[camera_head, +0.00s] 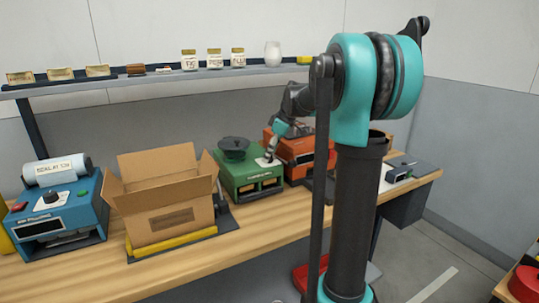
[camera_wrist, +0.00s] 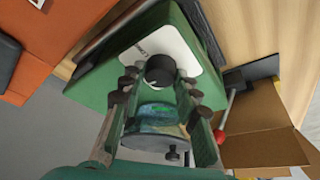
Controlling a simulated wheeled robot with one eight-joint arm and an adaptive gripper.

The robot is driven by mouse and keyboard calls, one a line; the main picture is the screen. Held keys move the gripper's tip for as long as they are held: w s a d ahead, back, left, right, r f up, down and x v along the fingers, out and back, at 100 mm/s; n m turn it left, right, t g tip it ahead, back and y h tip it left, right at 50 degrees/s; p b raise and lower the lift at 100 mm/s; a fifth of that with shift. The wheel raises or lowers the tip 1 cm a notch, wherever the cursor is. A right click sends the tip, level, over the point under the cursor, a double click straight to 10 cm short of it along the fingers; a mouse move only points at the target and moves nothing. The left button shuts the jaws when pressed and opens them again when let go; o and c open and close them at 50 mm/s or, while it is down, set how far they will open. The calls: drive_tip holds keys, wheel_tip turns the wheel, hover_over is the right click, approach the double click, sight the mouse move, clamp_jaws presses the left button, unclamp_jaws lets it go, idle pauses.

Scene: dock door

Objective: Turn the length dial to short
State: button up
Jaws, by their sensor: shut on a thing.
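The green machine (camera_head: 248,181) stands on the bench between the open cardboard box and the orange machine. In the wrist view, its green housing (camera_wrist: 95,90) carries a white plate (camera_wrist: 183,50) with a round black dial (camera_wrist: 159,71). Small lettering on the plate is too small to read, so the dial's setting cannot be told. My gripper (camera_wrist: 160,80) has its fingers on both sides of the dial and is shut on it. In the head view, my gripper (camera_head: 268,160) reaches down onto the machine's top and hides the dial.
A cardboard box (camera_head: 165,212) stands open left of the green machine. A red ball knob (camera_wrist: 220,137) shows near it in the wrist view. An orange machine (camera_head: 300,158) is close on the right. A blue machine (camera_head: 62,215) stands far left. A shelf (camera_head: 150,80) with jars runs behind.

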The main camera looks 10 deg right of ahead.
drive_tip(key=shift+n, duration=0.4)
drive_tip(key=o, duration=1.2)
drive_tip(key=shift+c, duration=0.2)
drive_tip(key=v, duration=1.2)
drive_tip(key=shift+w, duration=0.2)
